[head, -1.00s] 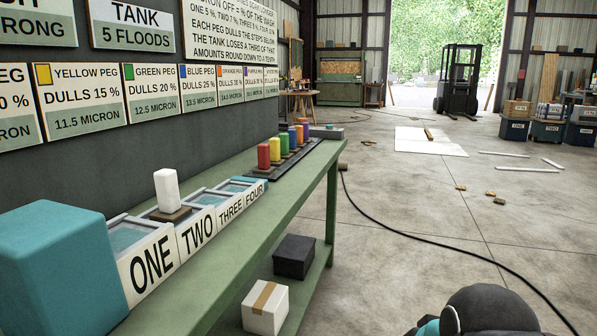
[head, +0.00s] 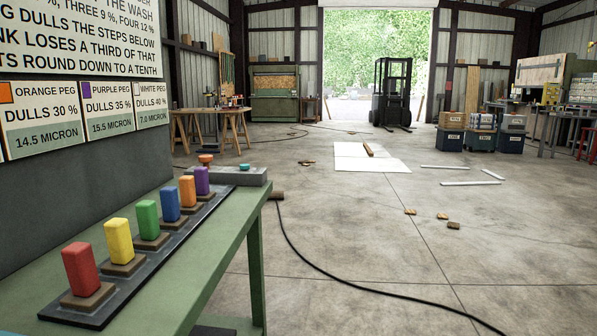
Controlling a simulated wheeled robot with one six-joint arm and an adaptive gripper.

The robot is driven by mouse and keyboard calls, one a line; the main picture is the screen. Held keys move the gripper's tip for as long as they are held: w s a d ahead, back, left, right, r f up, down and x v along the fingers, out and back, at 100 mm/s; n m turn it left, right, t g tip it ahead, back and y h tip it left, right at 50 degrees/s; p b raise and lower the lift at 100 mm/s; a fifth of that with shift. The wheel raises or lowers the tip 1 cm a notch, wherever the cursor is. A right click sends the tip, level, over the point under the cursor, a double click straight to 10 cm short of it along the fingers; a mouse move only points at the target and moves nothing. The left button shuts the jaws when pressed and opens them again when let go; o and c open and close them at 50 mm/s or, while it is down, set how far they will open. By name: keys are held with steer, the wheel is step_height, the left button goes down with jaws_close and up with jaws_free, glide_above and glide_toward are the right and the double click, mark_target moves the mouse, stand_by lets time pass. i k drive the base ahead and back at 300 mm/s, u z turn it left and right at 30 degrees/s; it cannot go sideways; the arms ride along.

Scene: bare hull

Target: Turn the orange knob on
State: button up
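A small orange knob (head: 206,160) sits at the far end of the green bench, at the left end of a low grey box (head: 252,178). It is small in the head view and partly behind the purple peg (head: 202,181), so I cannot tell its setting. A teal button-like piece (head: 244,167) is on top of the same box, to the right. My gripper is not in view.
The green bench (head: 212,252) runs along the left wall. A black rack (head: 72,315) on it holds several upright coloured pegs, including an orange peg (head: 187,191). A black cable (head: 330,275) crosses the concrete floor. Flat pieces lie farther off; the floor beside the bench is otherwise open.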

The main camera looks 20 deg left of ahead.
mark_target(206, 159)
steer(key=z, duration=0.2)
steer(key=i, duration=1.95)
steer(key=u, duration=0.7)
steer(key=i, duration=1.4)
steer(key=u, duration=1.05)
